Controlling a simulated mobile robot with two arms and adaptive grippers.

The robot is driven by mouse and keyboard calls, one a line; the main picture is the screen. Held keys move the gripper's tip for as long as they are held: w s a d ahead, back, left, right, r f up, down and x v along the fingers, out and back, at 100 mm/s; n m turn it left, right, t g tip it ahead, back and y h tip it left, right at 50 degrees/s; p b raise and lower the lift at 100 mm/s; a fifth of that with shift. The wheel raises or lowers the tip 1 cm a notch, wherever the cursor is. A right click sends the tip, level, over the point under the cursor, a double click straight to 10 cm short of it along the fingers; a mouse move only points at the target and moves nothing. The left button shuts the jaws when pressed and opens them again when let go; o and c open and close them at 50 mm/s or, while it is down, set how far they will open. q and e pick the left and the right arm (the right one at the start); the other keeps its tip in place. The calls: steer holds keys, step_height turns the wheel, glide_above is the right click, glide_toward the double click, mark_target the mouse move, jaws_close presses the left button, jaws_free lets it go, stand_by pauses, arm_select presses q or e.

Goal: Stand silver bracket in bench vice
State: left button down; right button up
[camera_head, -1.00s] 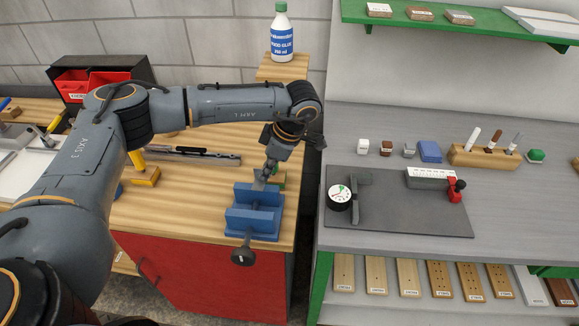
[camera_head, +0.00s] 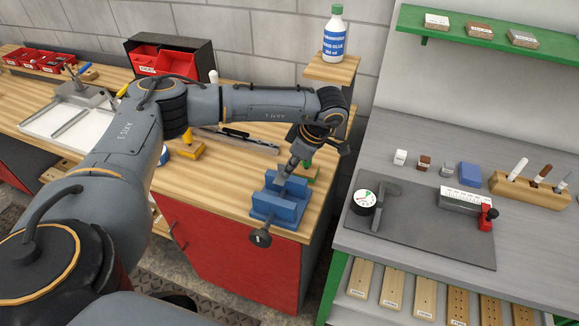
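The blue bench vice (camera_head: 279,207) stands near the right front edge of the wooden bench, its dark screw handle toward me. My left gripper (camera_head: 286,173) points down at the vice from above, its fingertips close to the jaws. A small grey piece (camera_head: 281,181) shows at the fingertips, between the jaws. It may be the silver bracket or part of a finger; I cannot tell which. The fingers are too small and overlapped to show whether they are open or shut. My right gripper is not in view.
A green item (camera_head: 308,167) lies just behind the vice. A glue bottle (camera_head: 333,34) stands on a wooden shelf behind. A gap separates the benches.

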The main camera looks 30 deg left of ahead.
mark_target(288, 191)
arm_select(q)
step_height(288, 191, down, 4)
steer(key=b, duration=0.3)
steer(key=shift+f, duration=0.15)
steer(key=shift+s+f+b, duration=0.35)
steer(key=shift+f+b, duration=0.1)
steer(key=shift+b, duration=0.05)
steer(key=shift+f, duration=0.4)
steer(key=shift+w+f+b, duration=0.15)
steer(key=shift+f+b, duration=0.25)
steer(key=shift+b, duration=0.1)
steer(key=shift+f, duration=0.2)
steer(key=shift+s+f+b, duration=0.25)
steer(key=shift+f+b, duration=0.05)
steer(key=shift+b, duration=0.25)
steer(key=shift+w+f+b, duration=0.1)
steer(key=shift+f+b, duration=0.2)
steer(key=shift+f, duration=0.2)
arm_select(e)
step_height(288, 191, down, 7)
